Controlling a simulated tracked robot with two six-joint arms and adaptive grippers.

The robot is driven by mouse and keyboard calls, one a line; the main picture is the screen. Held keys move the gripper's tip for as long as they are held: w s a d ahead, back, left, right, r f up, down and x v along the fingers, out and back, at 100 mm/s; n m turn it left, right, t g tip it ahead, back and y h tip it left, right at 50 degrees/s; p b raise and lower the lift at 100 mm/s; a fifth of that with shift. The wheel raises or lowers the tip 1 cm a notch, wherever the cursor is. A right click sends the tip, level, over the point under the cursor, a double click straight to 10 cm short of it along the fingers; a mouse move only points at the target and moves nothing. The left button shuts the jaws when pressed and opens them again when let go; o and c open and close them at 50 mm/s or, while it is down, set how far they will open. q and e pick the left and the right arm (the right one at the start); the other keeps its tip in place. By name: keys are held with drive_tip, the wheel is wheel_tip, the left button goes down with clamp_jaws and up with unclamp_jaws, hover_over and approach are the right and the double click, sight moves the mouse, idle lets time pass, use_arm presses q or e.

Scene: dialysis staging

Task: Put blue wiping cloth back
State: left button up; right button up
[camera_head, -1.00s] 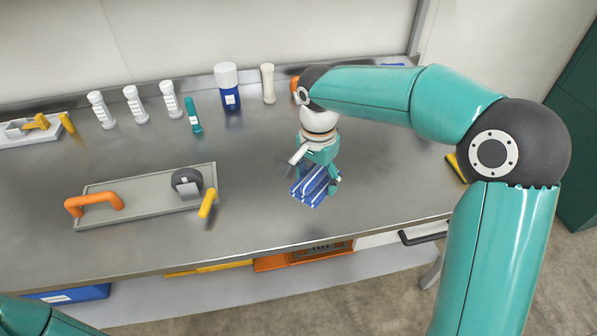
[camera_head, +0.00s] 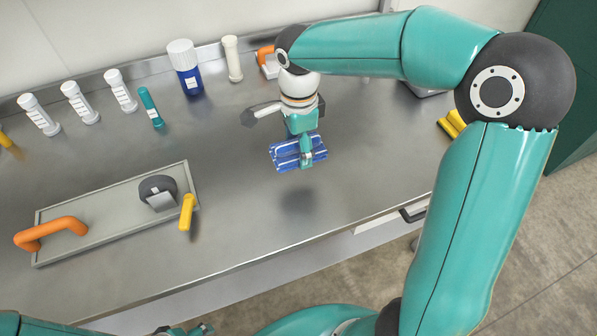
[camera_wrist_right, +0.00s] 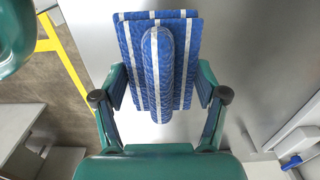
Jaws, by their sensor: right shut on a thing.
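The blue wiping cloth (camera_head: 283,157) is folded, with white stripes. My right gripper (camera_head: 305,150) is shut on it and holds it above the steel bench, with a dark shadow below it. In the right wrist view the cloth (camera_wrist_right: 188,65) sits between the two fingers of the right gripper (camera_wrist_right: 160,95), with a raised fold down its middle. Part of my left gripper (camera_head: 200,329) shows at the bottom edge of the head view; its jaws are not clear.
A grey tray (camera_head: 100,222) with an orange handle (camera_head: 50,232) and a dark round item (camera_head: 157,188) lies at left. A yellow item (camera_head: 186,212) is beside it. The bench's middle is clear.

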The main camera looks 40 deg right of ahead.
sight(299, 180)
wheel_tip(299, 180, down, 10)
drive_tip(key=shift+s+r, duration=0.1)
drive_tip(key=shift+r, duration=0.15)
drive_tip(key=shift+f+b, duration=0.15)
drive_tip(key=shift+b, duration=0.2)
drive_tip(key=o, duration=1.1)
drive_tip(key=shift+r+p, duration=0.25)
drive_tip(key=shift+p, duration=0.05)
wheel_tip(299, 180, up, 12)
drive_tip(key=shift+f, duration=0.1)
drive_tip(key=shift+p, duration=0.3)
